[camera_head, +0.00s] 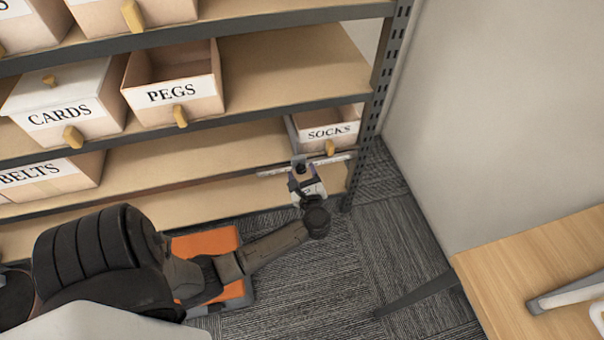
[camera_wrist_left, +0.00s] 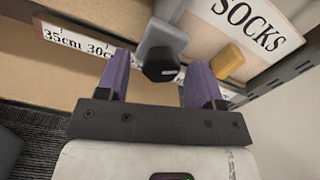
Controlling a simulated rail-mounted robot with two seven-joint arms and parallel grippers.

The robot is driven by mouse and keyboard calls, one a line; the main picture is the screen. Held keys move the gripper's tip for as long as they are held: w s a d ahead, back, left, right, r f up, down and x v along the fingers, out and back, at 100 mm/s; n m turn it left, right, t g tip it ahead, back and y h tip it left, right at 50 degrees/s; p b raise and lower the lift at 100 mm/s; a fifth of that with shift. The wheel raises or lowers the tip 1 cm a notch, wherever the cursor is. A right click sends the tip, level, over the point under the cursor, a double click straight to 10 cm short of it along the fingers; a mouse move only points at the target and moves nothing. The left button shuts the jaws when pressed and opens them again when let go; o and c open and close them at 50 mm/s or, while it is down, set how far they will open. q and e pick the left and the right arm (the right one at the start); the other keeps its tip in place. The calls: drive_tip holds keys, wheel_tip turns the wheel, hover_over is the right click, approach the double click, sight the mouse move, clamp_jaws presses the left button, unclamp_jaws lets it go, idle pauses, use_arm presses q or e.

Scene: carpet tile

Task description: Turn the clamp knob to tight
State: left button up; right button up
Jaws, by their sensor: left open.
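The clamp knob (camera_wrist_left: 160,66) is a small black knob with a short pale mark on its face. It sits on a grey clamp (camera_wrist_left: 162,38) at the shelf edge, by the SOCKS bin. The knob also shows small and dark in the head view (camera_head: 301,168). My left gripper (camera_head: 300,181) is at the shelf front, just below the SOCKS bin. In the left wrist view its two purple fingers (camera_wrist_left: 159,76) are open, one on each side of the knob, with gaps visible. I cannot tell how far the knob lies beyond the fingertips. My right gripper is not in view.
A scale strip (camera_wrist_left: 80,40) marked 35cm and 30cm runs along the shelf edge. The SOCKS bin (camera_head: 328,131) with its wooden pull (camera_wrist_left: 227,61) is close by. A shelf post (camera_head: 384,70) stands at right, then a wall. A wooden table (camera_head: 540,265) is lower right.

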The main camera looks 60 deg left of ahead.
use_arm(q)
drive_tip(key=shift+w+a, duration=0.1)
drive_tip(key=shift+a, duration=0.3)
drive_tip(key=shift+c, duration=0.3)
